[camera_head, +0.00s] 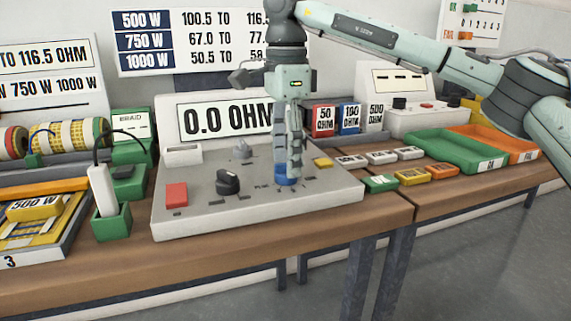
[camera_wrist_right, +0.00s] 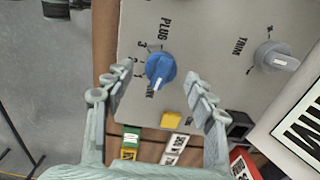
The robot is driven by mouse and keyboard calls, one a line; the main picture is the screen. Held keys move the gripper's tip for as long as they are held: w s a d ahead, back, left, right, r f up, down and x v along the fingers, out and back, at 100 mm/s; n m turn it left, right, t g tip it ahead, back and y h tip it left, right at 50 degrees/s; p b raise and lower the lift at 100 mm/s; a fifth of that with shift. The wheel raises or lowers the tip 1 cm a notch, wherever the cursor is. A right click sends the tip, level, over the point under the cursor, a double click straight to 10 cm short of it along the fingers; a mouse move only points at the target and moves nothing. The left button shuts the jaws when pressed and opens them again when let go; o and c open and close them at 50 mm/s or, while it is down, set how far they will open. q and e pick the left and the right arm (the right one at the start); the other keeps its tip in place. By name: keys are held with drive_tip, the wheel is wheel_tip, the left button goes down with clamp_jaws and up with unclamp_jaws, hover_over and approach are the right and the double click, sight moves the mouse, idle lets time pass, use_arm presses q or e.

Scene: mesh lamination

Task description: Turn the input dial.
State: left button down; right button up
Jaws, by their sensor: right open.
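The grey control panel (camera_head: 205,210) lies on the wooden bench below a display reading 0.0 OHM (camera_head: 222,117). A blue dial (camera_head: 282,181) sits at its right front. A black dial (camera_head: 228,182) is left of it, and a grey dial (camera_head: 242,150) is behind. My right gripper (camera_head: 289,168) points down over the blue dial. In the right wrist view, the open fingers (camera_wrist_right: 159,72) stand either side of the blue dial (camera_wrist_right: 160,68), with gaps visible. The grey dial (camera_wrist_right: 276,58) there is marked TRIM. Which dial is labelled input is unreadable. My left gripper is out of view.
A red button (camera_head: 176,195) and a yellow button (camera_head: 322,162) are on the panel. A green holder (camera_head: 112,224) with a white tool stands left. Small coloured blocks (camera_head: 412,177), a green tray (camera_head: 455,152) and an orange tray (camera_head: 505,147) lie right.

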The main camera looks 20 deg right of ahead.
drive_tip(key=shift+f, duration=0.8)
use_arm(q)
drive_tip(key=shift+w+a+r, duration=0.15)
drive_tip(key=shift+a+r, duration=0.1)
use_arm(e)
drive_tip(key=shift+f, duration=0.15)
drive_tip(key=shift+c, duration=0.5)
drive_tip(key=c, duration=1.1)
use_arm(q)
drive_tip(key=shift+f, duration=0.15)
use_arm(e)
drive_tip(key=shift+o, duration=0.2)
